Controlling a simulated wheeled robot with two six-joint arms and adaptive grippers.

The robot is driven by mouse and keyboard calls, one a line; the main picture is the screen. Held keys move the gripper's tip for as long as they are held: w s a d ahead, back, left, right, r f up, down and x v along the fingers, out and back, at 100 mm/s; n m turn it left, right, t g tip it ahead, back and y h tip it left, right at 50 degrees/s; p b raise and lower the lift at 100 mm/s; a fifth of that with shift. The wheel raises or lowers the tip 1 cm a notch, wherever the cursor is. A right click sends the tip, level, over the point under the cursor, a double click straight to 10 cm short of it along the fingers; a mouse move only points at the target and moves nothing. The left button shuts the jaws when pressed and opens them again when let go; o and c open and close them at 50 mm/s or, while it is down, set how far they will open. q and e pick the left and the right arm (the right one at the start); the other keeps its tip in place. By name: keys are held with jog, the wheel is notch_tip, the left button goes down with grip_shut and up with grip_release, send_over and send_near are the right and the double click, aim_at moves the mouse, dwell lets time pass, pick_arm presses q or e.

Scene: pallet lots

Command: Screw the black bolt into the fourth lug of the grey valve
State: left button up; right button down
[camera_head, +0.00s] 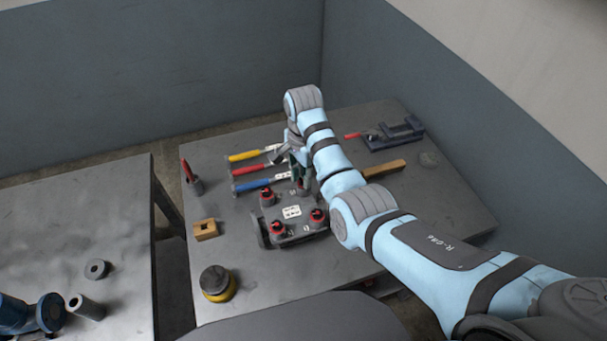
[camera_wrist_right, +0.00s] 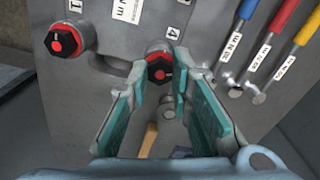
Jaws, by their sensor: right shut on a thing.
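The grey valve (camera_head: 293,213) lies on the table, with red-faced black bolts in lugs at its corners. My right gripper (camera_head: 301,170) is at its far right corner, partly hidden by its own wrist. In the right wrist view, the teal-lined fingers of the gripper (camera_wrist_right: 155,75) are shut on the black bolt (camera_wrist_right: 159,69), a hex head with a red face. The bolt is at the lug beside the label 4; how deep it sits I cannot tell. Another bolt (camera_wrist_right: 62,40) sits in the lug by the label 1. My left gripper is out of view.
Yellow, red and blue-handled tools (camera_head: 252,183) lie just left of my right gripper. A wooden block (camera_head: 205,229), a black-and-yellow round thing (camera_head: 217,283), a dark vise (camera_head: 392,134) and a wooden bar (camera_head: 384,168) are around the valve. Another table (camera_head: 90,215) stands left, across a gap.

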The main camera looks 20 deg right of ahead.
jog(key=m, duration=0.6)
jog(key=shift+f+m, duration=0.15)
jog(key=shift+m, duration=0.15)
jog(key=m, duration=0.4)
jog(key=shift+s, duration=0.1)
jog(key=c, duration=1.6)
grip_release()
jog(key=shift+d, duration=0.1)
